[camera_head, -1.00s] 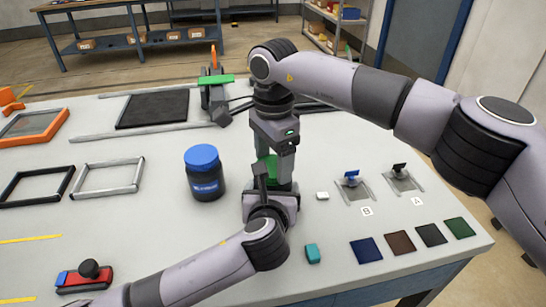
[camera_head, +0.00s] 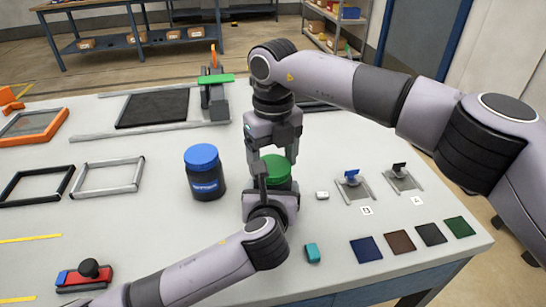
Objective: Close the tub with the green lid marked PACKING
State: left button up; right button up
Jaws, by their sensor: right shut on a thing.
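The green lid (camera_head: 276,163) shows just behind my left gripper, below my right gripper. The tub under it is mostly hidden by my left gripper, and no PACKING lettering is readable. My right gripper (camera_head: 273,152) points straight down from above and is shut on the green lid, with a finger on each side. My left gripper (camera_head: 268,190) comes in low from the front, against the near side of the tub and lid. Its fingertips are hidden, so I cannot tell whether it grips the tub.
A dark jar with a blue lid (camera_head: 204,172) stands just left. A small white block (camera_head: 322,195) and a teal block (camera_head: 312,252) lie to the right. Clips (camera_head: 352,185) and coloured squares (camera_head: 402,242) lie farther right. Empty frames (camera_head: 107,177) lie left.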

pick_arm(q)
jog(key=shift+a+f, duration=0.1)
pick_arm(e)
jog(key=m, duration=1.4)
jog(key=shift+a+m, duration=0.1)
jog(key=shift+m, duration=0.2)
jog(key=o, duration=1.2)
notch_tip(320, 180, up, 12)
pick_arm(q)
jog(key=o, duration=1.9)
jog(key=shift+c, duration=0.2)
jog(key=shift+p+v, duration=0.35)
jog(key=shift+v, duration=3.25)
pick_arm(e)
jog(key=shift+r, duration=0.35)
